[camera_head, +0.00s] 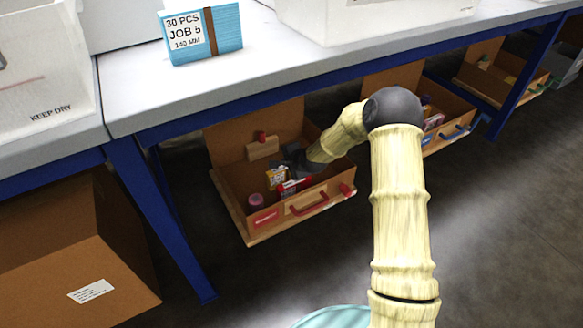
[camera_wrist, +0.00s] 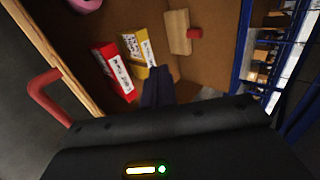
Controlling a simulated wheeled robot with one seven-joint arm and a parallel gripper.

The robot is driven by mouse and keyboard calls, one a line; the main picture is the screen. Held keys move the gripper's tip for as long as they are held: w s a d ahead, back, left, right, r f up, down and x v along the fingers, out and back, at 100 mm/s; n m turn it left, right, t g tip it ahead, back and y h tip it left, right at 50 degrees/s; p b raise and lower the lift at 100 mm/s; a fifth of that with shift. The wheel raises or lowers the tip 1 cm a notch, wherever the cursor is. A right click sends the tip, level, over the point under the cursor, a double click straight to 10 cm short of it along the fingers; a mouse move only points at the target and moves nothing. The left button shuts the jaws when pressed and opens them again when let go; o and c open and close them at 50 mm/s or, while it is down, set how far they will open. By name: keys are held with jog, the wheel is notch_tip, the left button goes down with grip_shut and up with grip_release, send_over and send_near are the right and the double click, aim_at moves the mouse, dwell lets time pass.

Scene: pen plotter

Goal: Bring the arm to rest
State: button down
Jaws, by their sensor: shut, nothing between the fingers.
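My arm, in pale ribbed segments with a dark elbow, reaches down toward an open brown box (camera_head: 233,198) under the workbench. My gripper (camera_head: 290,163) is at the box, over its inside, partly hidden by its own wrist in the head view. In the wrist view my gripper's dark fingers (camera_wrist: 157,84) are together with nothing between them. They point into the box beside a yellow packet (camera_wrist: 139,48) and a red packet (camera_wrist: 112,70). Whether they touch the packets I cannot tell.
The box also holds a pink round item (camera_head: 256,200) and a wooden block (camera_head: 263,149) with a red knob. A red handle (camera_head: 309,204) sits on its front. A blue bench leg (camera_head: 160,215) stands left. Floor is clear at right.

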jog(key=shift+s+d, duration=0.2)
jog(key=shift+s, duration=0.35)
jog(key=shift+r, duration=0.1)
jog(key=s+d+r+n+g+h+p, duration=0.1)
jog(key=s+d+r+n+g+p, duration=0.1)
jog(key=s+d+r+n+p, duration=0.65)
jog(key=s+d+r+g+h+p, duration=0.15)
jog(key=s+r+p, duration=0.35)
jog(key=s+r, duration=0.9)
jog(key=s+d+r+n+g+h+p, duration=0.2)
jog(key=s+d+r+n+p, duration=0.3)
jog(key=s+r, duration=0.65)
notch_tip(320, 180, up, 37)
jog(key=m+p, duration=0.1)
jog(key=p, duration=3.7)
jog(key=shift+w+a+r, duration=0.2)
jog(key=shift+w+a, duration=0.15)
jog(key=shift+w, duration=0.1)
